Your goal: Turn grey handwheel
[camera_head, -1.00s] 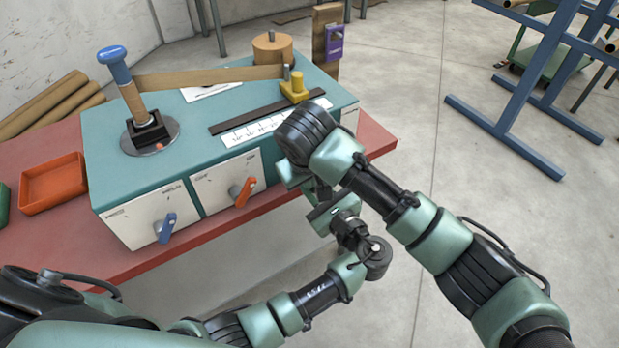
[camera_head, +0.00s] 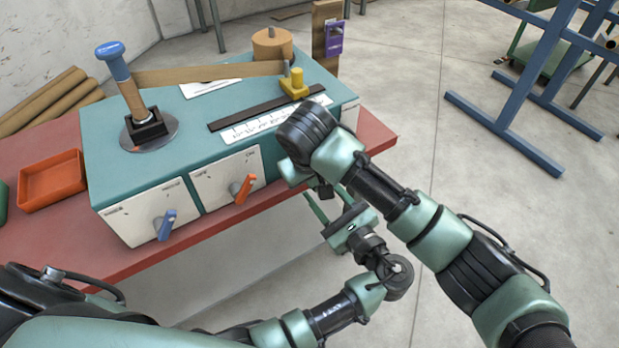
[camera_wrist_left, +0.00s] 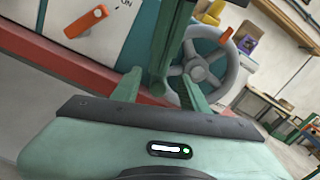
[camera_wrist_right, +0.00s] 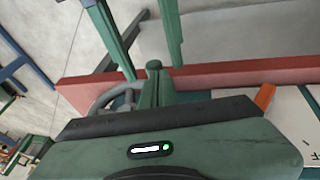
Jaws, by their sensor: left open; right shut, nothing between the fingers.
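The grey handwheel (camera_wrist_left: 197,72) shows spoked in the left wrist view, on the end of the teal winder (camera_head: 105,165). An orange piece (camera_wrist_left: 226,37) is at its upper rim. In the head view my right arm hides the wheel; part of its rim (camera_wrist_right: 110,95) shows in the right wrist view. My left gripper (camera_head: 330,212) is open below the winder's right end; its fingers (camera_wrist_left: 160,90) appear in front of the wheel, contact unclear. My right gripper (camera_wrist_right: 155,80) is shut and empty near the rim. Its fingertips are largely hidden in the head view.
The winder stands on a red bench (camera_head: 110,262). On it are a tilted blue-topped post (camera_head: 122,75), paper strip (camera_head: 210,73), brown roll (camera_head: 272,45) and yellow block (camera_head: 295,82). An orange tray (camera_head: 52,182) is left. Blue frame (camera_head: 520,95) stands right; floor between is clear.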

